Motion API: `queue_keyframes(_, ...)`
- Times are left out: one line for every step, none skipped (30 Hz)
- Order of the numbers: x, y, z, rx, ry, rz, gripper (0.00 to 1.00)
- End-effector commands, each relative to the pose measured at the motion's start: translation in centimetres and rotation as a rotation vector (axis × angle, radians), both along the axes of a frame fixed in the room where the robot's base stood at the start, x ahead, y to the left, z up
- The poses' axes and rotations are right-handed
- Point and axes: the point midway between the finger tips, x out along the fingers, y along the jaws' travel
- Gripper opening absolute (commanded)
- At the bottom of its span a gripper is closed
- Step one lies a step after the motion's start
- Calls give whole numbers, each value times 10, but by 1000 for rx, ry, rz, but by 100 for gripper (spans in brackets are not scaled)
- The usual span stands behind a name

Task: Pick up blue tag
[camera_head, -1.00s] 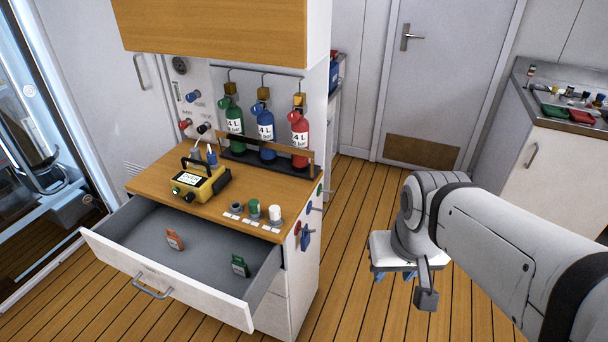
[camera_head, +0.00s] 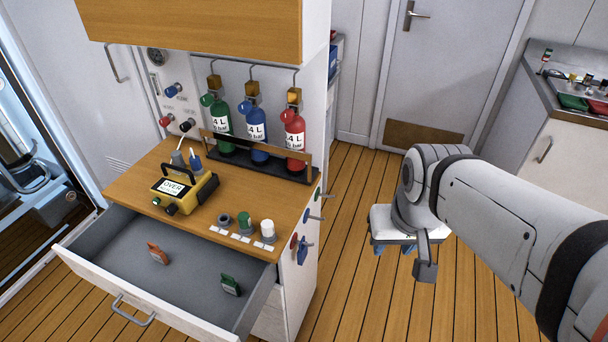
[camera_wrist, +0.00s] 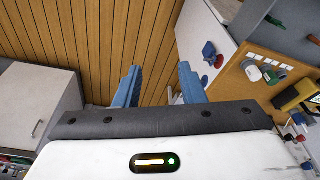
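A small blue tag (camera_head: 303,251) hangs on the right side of the cabinet, by a red round hook (camera_head: 294,240). In the wrist view a blue piece (camera_wrist: 209,49) on the cabinet side, right of the fingers, looks like this tag. My gripper (camera_head: 393,249) is right of the cabinet, pointing down over the floor, apart from the tag. In the wrist view its two blue fingers (camera_wrist: 160,84) stand apart with only floor visible between them. An orange tag (camera_head: 157,254) and a green tag (camera_head: 230,285) lie in the open drawer.
The open drawer (camera_head: 135,309) juts out at the front. A yellow device (camera_head: 184,188) and cylinders (camera_head: 256,130) stand on top. Wooden floor (camera_head: 345,270) is clear between cabinet and gripper.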

Motion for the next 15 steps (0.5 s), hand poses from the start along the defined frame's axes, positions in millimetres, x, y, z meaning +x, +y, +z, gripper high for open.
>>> queue_keyframes(0,0,0,0,0,0,38)
queue_keyframes(0,0,0,1,1,-1,40)
queue_keyframes(0,1,-2,6,6,-5,44)
queue_keyframes(1,2,-4,14,13,-12,46)
queue_keyframes(1,3,-7,27,24,-23,49)
queue_keyframes(2,6,-12,48,44,-42,52)
queue_keyframes(3,14,-18,71,66,-72,54)
queue_keyframes(4,19,-24,100,91,-99,57)
queue_keyframes(6,26,-34,145,131,-141,60)
queue_keyframes(7,31,-42,184,165,-177,60)
queue_keyframes(10,37,-50,228,202,-219,60)
queue_keyframes(13,45,-62,290,256,-280,60)
queue_keyframes(16,51,-70,338,297,-330,60)
queue_keyframes(20,57,-78,389,337,-383,60)
queue_keyframes(26,65,-89,452,390,-452,60)
